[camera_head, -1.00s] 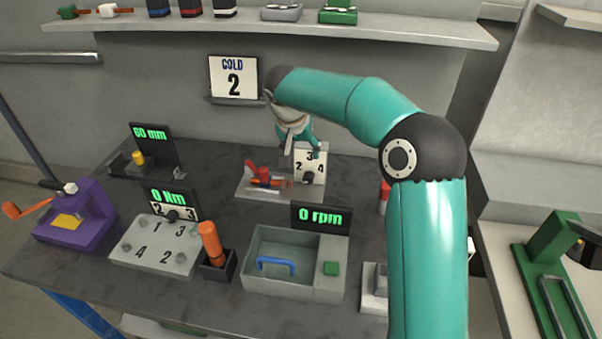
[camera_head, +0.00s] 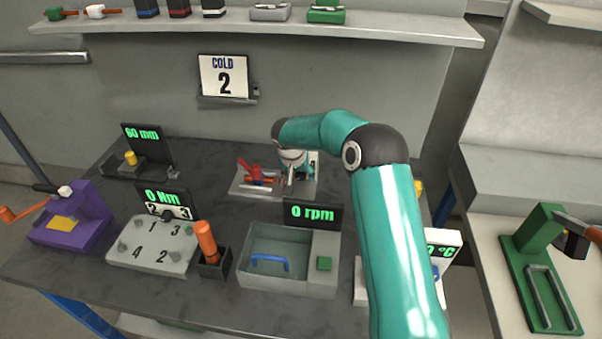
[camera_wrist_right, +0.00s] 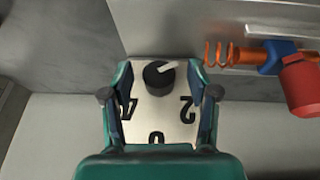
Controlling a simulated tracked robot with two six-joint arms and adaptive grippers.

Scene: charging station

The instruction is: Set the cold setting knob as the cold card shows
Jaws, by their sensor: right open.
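The cold card (camera_head: 224,77) hangs on the back wall and reads COLD 2. The setting knob (camera_wrist_right: 160,75) is black with a white pointer, on a pale numbered plate (camera_wrist_right: 157,117). In the right wrist view, 4 is at left, 2 at right and a partly hidden digit at the bottom. The pointer points up and right, away from these digits. My right gripper (camera_wrist_right: 160,94) is open, its fingers on either side of the plate, apart from the knob. In the head view the right gripper (camera_head: 292,176) hides the knob and most of the plate. My left gripper is out of view.
A red clamp and orange spring (camera_wrist_right: 225,53) lie beside the plate. The 0 rpm box (camera_head: 288,288) stands in front, with the orange-handled tool (camera_head: 206,240) and numbered block (camera_head: 150,256) left of it. A shelf (camera_head: 250,33) runs above. The table between has bare patches.

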